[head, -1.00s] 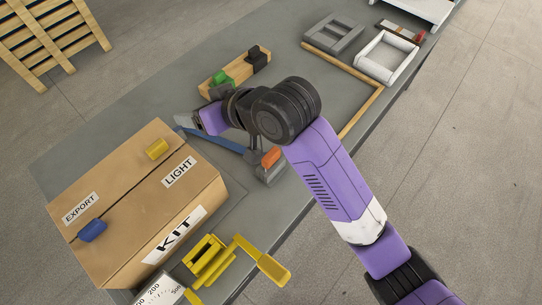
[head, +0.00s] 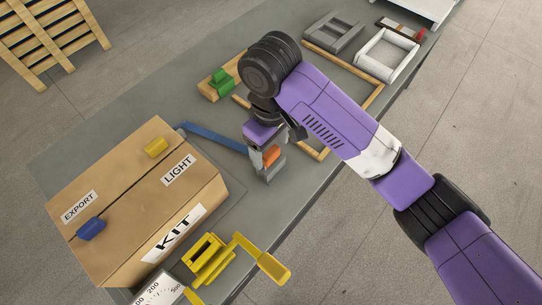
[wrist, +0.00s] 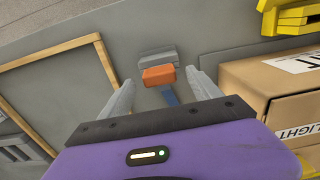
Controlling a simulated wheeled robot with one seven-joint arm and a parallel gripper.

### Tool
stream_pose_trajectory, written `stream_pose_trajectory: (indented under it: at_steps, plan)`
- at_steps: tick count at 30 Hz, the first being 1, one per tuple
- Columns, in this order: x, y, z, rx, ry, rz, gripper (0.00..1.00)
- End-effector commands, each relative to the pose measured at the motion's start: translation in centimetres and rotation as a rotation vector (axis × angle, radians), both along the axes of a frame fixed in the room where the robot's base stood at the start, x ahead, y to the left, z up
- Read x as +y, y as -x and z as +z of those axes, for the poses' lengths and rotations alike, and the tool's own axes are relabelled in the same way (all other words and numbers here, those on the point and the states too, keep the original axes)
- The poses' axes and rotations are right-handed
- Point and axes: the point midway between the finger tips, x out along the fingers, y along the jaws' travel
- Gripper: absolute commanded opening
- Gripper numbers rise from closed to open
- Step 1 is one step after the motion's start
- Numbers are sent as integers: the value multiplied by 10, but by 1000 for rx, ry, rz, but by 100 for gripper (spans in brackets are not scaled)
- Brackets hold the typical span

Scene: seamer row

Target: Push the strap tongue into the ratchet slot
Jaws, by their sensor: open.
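The blue strap (head: 213,137) runs from beside the carton across the table towards the grey ratchet (head: 270,174). At the strap's end sits an orange block (head: 271,155), which looks like the tongue's grip. In the wrist view the orange block (wrist: 158,75) lies just in front of the grey ratchet (wrist: 157,56), with the blue strap (wrist: 171,96) behind it. My gripper (wrist: 162,80) is open, its fingers on either side of the orange block, and no grip on it shows. In the head view my gripper (head: 259,156) is beside the block. The slot and any tongue tip are hidden.
A cardboard carton (head: 180,205) marked KIT stands left of the ratchet. A yellow cranked tool (head: 210,260) lies in front. A wooden frame (head: 372,97), grey and white trays and a wooden block with a green clip (head: 221,80) lie behind.

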Motion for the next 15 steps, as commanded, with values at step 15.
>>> stream_pose_trajectory:
  at_steps: [15]
  plan:
    - [-1, 0, -32, -1, 0, 0, 73]
